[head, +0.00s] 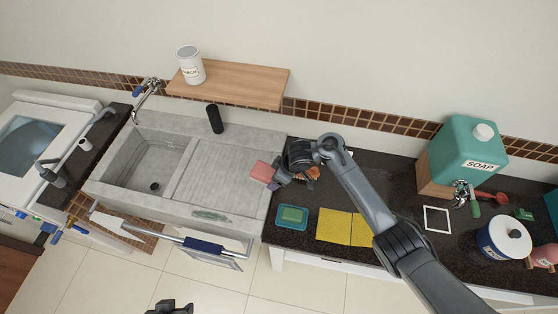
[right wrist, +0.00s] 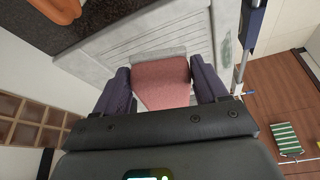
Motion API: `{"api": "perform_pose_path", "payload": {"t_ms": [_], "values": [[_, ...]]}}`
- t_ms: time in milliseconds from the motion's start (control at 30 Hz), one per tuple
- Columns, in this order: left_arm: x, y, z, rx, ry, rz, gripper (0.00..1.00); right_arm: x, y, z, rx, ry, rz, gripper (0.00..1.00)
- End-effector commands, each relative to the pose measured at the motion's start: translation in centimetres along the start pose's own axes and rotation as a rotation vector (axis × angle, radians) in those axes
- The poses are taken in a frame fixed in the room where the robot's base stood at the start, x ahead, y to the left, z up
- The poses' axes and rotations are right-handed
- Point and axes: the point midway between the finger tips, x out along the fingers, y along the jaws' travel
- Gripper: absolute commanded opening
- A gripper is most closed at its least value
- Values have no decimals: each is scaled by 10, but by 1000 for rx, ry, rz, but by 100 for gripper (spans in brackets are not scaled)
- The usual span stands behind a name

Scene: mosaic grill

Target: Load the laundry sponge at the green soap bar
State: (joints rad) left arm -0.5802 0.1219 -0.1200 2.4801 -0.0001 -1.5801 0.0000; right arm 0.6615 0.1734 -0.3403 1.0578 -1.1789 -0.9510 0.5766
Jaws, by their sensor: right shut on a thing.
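My right gripper (head: 277,175) is shut on a pink block-shaped sponge (head: 262,171), held over the right edge of the grey sink's ribbed drainboard. In the right wrist view the sponge (right wrist: 162,84) sits between the two dark fingers. The green soap bar (head: 292,214) lies in a teal dish (head: 281,222) on the dark counter, in front of and to the right of the held sponge, apart from it. My left gripper (head: 169,307) only partly shows at the bottom edge; its jaws are not clear.
A yellow cloth (head: 335,226) lies right of the dish, then a white square outline (head: 437,219). A teal soap dispenser (head: 464,150) and blue-white pot (head: 502,239) stand farther right. The sink (head: 155,165) has a black bottle (head: 215,119) behind it. A shelf (head: 235,84) holds a white can (head: 191,66).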

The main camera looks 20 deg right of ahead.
Motion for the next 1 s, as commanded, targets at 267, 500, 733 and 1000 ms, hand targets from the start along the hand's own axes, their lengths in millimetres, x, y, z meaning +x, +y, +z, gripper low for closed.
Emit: {"api": "perform_pose_path", "payload": {"t_ms": [267,500,733,1000], "values": [[-24,-3,-8,5,0,-5,43,5,-22,80,-197,-8,-79,48],[-32,-2,-10,2,1,-2,43,1,-26,122,-263,0,-107,48],[-27,0,-9,-6,2,5,43,7,-27,134,-275,2,-113,48],[-7,2,-3,-8,2,6,43,25,-27,140,-275,2,-112,48]]}}
